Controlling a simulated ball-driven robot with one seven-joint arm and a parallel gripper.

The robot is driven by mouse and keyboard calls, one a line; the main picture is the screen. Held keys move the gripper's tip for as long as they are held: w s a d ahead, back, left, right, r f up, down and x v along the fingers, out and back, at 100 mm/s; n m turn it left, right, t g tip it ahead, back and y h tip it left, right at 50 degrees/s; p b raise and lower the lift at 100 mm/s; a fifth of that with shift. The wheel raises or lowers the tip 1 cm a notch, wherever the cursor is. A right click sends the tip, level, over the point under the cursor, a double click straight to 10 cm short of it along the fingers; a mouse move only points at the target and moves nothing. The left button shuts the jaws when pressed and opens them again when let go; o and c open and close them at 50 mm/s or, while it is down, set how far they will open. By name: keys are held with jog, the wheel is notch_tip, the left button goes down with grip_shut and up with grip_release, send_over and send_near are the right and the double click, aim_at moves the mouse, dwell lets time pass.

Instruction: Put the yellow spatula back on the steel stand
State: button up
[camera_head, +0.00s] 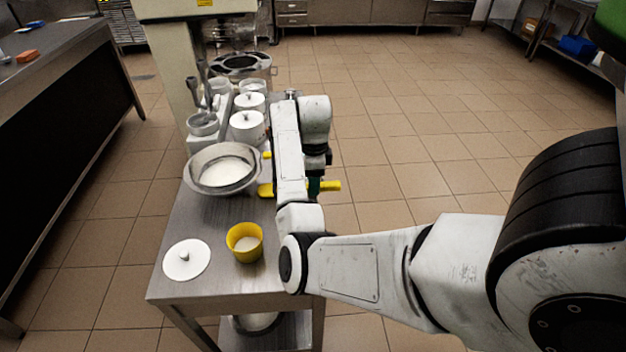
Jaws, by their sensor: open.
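Yellow parts that look like the yellow spatula (330,186) show on both sides of my forearm, level with the steel-topped stand's right edge. The middle is hidden behind my arm, so I cannot tell how it rests. The steel stand (215,275) is a narrow metal table running away from me, with pots and bowls on top. My gripper (316,184) is mostly hidden behind my arm at the stand's right side, close by the yellow parts. It is open; its fingertips are not clearly visible.
A steel bowl of white stuff (222,170), a yellow cup (245,243) and a white lid (187,260) occupy the near top. White lidded pots (247,126) and a mixing machine (172,60) stand farther back. Tiled floor (420,130) is clear to the right.

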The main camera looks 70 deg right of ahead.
notch_tip(320, 180, up, 12)
jog(key=p, duration=0.3)
jog(key=shift+p, duration=0.4)
jog(key=shift+s, duration=0.1)
